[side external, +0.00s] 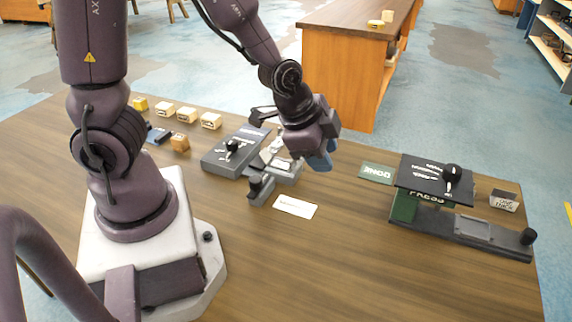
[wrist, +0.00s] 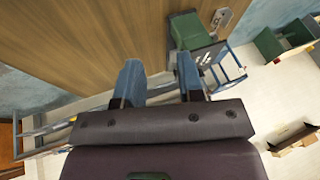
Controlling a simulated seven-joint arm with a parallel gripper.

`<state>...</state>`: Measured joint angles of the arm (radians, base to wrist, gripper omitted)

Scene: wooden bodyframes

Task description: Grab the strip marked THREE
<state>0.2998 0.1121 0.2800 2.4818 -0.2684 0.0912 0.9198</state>
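No strip with a readable THREE shows. A white strip (side external: 296,207) with small unreadable marks lies flat on the table, in front of a grey device (side external: 272,172) with a black knob. Small pale blocks with dark marks (side external: 187,114) sit in a row at the back left, too small to read. My gripper (side external: 322,160) is above the table, right of the grey device and apart from the white strip. In the wrist view, its two blue fingers (wrist: 159,80) stand apart with nothing held between them.
A grey box with a black knob (side external: 232,150) stands left of the device. A black and green press (side external: 435,180) and a green DONE plate (side external: 377,173) are at the right. A small labelled block (side external: 504,200) sits beside the press. The table's (side external: 340,260) front middle is clear.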

